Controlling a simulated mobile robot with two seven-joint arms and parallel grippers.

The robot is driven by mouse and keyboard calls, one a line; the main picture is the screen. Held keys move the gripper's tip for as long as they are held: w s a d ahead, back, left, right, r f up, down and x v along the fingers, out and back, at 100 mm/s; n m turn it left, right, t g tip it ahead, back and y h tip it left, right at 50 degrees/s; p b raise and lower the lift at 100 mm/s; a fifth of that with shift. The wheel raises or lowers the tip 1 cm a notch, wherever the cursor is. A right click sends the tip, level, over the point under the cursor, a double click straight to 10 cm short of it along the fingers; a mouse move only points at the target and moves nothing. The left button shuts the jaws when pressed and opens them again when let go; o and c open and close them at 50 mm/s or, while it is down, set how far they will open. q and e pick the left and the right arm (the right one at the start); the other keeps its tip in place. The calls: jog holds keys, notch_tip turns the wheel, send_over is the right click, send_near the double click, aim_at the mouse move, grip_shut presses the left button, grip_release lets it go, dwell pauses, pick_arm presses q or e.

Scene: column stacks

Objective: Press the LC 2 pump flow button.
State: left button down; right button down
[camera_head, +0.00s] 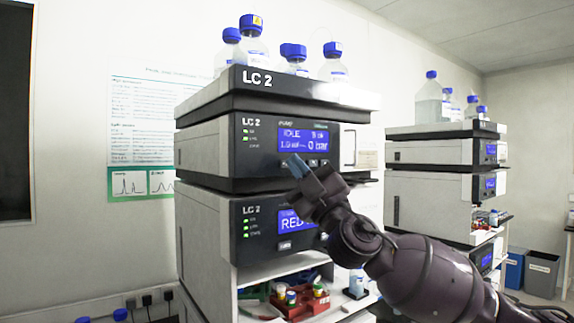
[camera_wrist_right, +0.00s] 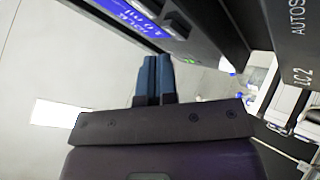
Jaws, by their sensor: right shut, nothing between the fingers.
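The LC 2 stack (camera_head: 212,143) stands at the centre of the head view. Its pump module (camera_head: 262,160) has a lit blue screen (camera_head: 303,139) reading IDLE and 0 bar. A row of small buttons (camera_head: 313,163) lies just under that screen; its left part is partly hidden by my fingers. My right gripper (camera_head: 297,163) is shut and empty, its blue fingertips at the left part of this row. The wrist view shows the shut fingers (camera_wrist_right: 154,75) close beside the pump screen (camera_wrist_right: 150,17). I cannot tell whether they touch a button. My left gripper is not in view.
Below the pump, a second LC 2 module (camera_head: 247,226) has a screen partly hidden by my right arm. Blue-capped bottles (camera_head: 253,45) stand on top. A red vial rack (camera_head: 300,303) sits in the lower bay. Another stack (camera_head: 430,153) stands at the right.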

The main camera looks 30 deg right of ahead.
jog(key=shift+w, duration=0.1)
jog(key=shift+w, duration=0.35)
jog(key=shift+w+a, duration=0.1)
jog(key=shift+w, duration=0.3)
dwell(0.7)
jog(key=shift+s+b, duration=0.15)
jog(key=shift+b, duration=0.15)
jog(key=shift+s, duration=0.7)
jog(key=s, duration=0.5)
jog(key=shift+d, duration=0.3)
dwell(0.9)
